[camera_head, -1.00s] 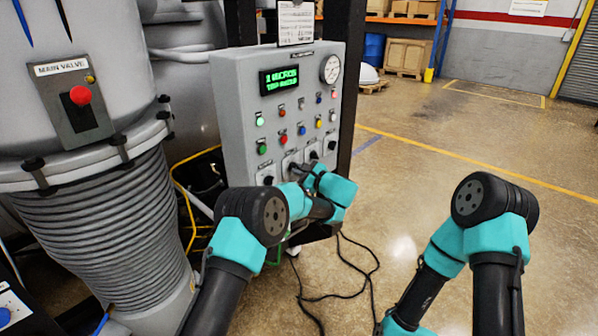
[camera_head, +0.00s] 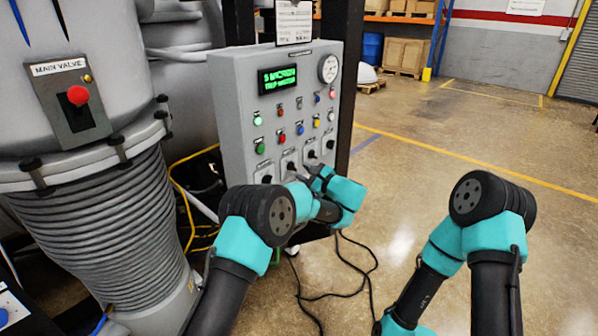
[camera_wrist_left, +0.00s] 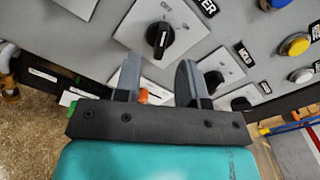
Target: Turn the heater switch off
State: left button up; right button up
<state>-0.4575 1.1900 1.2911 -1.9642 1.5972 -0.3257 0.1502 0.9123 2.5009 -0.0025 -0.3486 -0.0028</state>
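The grey control panel (camera_head: 240,110) has a lower row of black rotary switches on pale plates. One switch (camera_head: 291,165) shows just left of my left gripper (camera_head: 312,172). In the left wrist view, a black rotary switch (camera_wrist_left: 160,38) on a light plate lies beyond and between the fingertips, apart from them. A cut-off label (camera_wrist_left: 207,6) ending in "ER" is beside its plate. My left gripper (camera_wrist_left: 158,80) is open, with nothing between its fingers. My right arm stands at the right, but its gripper is out of view.
The panel carries a green display (camera_head: 278,79), a round gauge (camera_head: 328,68) and several coloured buttons. Further switches (camera_wrist_left: 213,80) are close to the left gripper's right finger. A main valve box (camera_head: 72,100) is at left. Black cables (camera_head: 340,290) lie on the floor.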

pick_arm(q)
jog(key=v, duration=1.4)
jog(key=s+a+f+n+g+h, duration=0.1)
jog(key=s+a+f+g+h, duration=0.25)
jog(key=a+f, duration=0.45)
jog(key=s+a+f+n+g+h, duration=0.15)
jog(key=s+a+f+g, duration=0.35)
jog(key=f, duration=0.6)
jog(key=s+a+f+n+g+h, duration=0.1)
jog(key=a+f+g+h, duration=0.2)
jog(key=a+f, duration=0.55)
jog(key=s+a+f+n+h, duration=0.2)
jog(key=s+n, duration=0.4)
jog(key=s, duration=0.3)
jog(key=s+a+f+n+h, duration=0.3)
jog(key=s+a+n+h, duration=0.1)
jog(key=s+a+n, duration=0.2)
jog(key=s+a+f+n+h, duration=0.2)
jog(key=s+a+n, duration=0.4)
jog(key=s, duration=0.5)
jog(key=shift+s+f+h, duration=0.3)
jog(key=shift+f+h, duration=0.05)
jog(key=shift+h, duration=0.25)
